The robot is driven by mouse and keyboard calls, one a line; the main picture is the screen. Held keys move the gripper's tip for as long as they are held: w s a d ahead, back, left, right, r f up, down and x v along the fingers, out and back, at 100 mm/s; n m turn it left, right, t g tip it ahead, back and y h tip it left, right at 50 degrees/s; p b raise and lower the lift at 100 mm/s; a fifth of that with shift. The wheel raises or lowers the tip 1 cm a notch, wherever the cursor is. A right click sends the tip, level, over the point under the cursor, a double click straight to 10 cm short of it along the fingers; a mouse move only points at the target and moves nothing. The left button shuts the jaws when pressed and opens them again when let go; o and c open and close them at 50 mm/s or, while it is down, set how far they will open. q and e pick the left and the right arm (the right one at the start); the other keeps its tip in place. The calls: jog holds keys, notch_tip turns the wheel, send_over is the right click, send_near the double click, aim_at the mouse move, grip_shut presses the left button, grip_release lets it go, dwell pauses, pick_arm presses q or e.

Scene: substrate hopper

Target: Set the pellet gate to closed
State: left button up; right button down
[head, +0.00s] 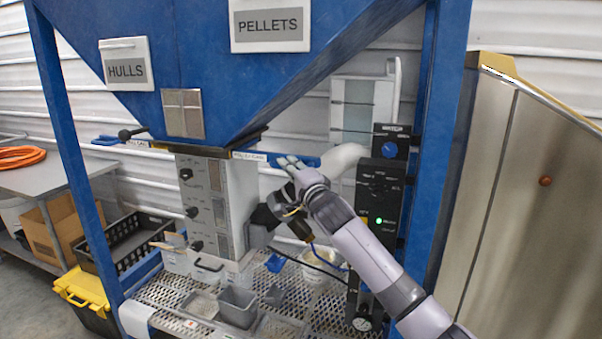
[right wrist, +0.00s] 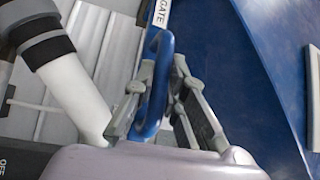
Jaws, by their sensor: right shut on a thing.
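The pellet gate's blue loop handle (head: 310,161) sticks out to the right below the blue hopper, beside a white gate label (head: 249,156). My right gripper (head: 287,162) is at this handle in the head view. In the right wrist view, the blue loop (right wrist: 160,50) passes between the fingers of my right gripper (right wrist: 157,90), which are shut on it. The label there reads "GATE" (right wrist: 162,12). How far the gate plate is slid in is hidden. My left gripper is not in view.
The PELLETS sign (head: 271,25) and HULLS sign (head: 125,64) mark the hopper. Another blue handle (head: 106,140) is at the left. A black control box (head: 378,205) and a pale pipe (head: 343,158) stand close to my right arm. Small bins (head: 238,306) sit on the grate below.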

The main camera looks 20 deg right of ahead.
jog(key=c, duration=2)
grip_release()
jog(key=shift+a, duration=0.1)
jog(key=shift+c, duration=0.2)
jog(key=o, duration=0.4)
jog(key=shift+w+a, duration=0.15)
jog(key=shift+w, duration=0.05)
jog(key=shift+o, duration=0.2)
jog(key=shift+s, duration=0.1)
jog(key=shift+s+f, duration=0.15)
jog(key=shift+s, duration=0.25)
jog(key=v, duration=1.1)
jog(key=shift+d, duration=0.25)
